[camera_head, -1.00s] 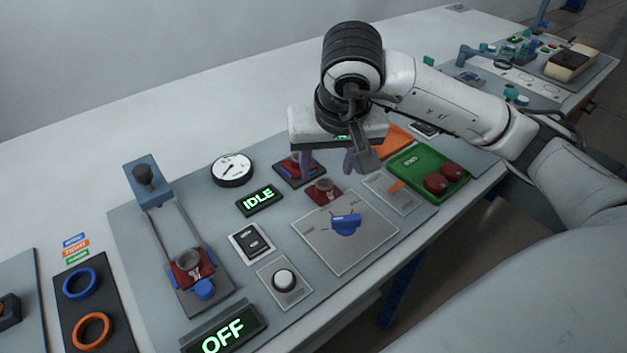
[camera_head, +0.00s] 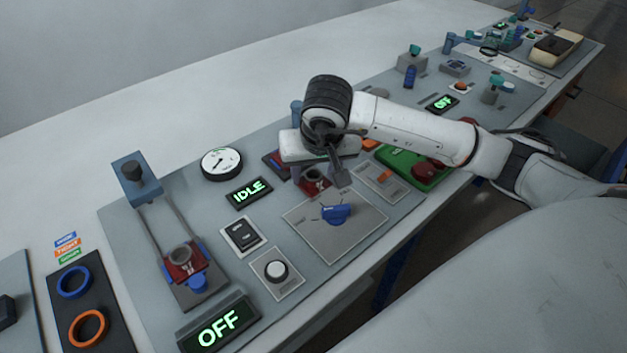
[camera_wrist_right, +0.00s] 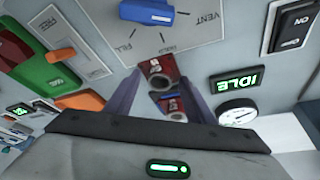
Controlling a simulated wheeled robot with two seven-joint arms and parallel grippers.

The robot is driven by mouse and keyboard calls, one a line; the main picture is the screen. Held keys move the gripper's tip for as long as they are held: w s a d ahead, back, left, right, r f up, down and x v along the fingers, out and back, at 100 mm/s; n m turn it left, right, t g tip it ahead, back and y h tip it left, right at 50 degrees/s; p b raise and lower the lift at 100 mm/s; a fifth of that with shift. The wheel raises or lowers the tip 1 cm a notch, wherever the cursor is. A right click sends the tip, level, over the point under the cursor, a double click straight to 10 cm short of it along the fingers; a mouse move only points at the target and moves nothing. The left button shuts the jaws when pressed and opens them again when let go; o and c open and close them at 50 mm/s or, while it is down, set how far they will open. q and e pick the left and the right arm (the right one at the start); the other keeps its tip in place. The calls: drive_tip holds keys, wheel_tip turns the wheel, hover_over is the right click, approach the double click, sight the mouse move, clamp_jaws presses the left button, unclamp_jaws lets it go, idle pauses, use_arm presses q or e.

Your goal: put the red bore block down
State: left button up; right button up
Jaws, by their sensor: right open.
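A small red bore block (camera_head: 314,182) with a grey ring on top stands on the grey panel, just behind the plate with the blue knob. It also shows in the right wrist view (camera_wrist_right: 157,72). My right gripper (camera_wrist_right: 160,78) is open, with its two fingers on either side of the block; I cannot tell whether they touch it. A red and blue fixture (camera_head: 276,161) with a ring lies just behind, partly hidden by the gripper. Another red block with a ring (camera_head: 180,260) sits in the blue-jawed slide at the left. My left gripper is not in view.
The blue knob (camera_head: 336,213) stands close in front of the gripper. The gauge (camera_head: 221,163) and IDLE display (camera_head: 249,192) are to the left.

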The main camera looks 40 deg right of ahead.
drive_tip(key=shift+c, duration=0.4)
clamp_jaws()
drive_tip(key=shift+r, duration=0.1)
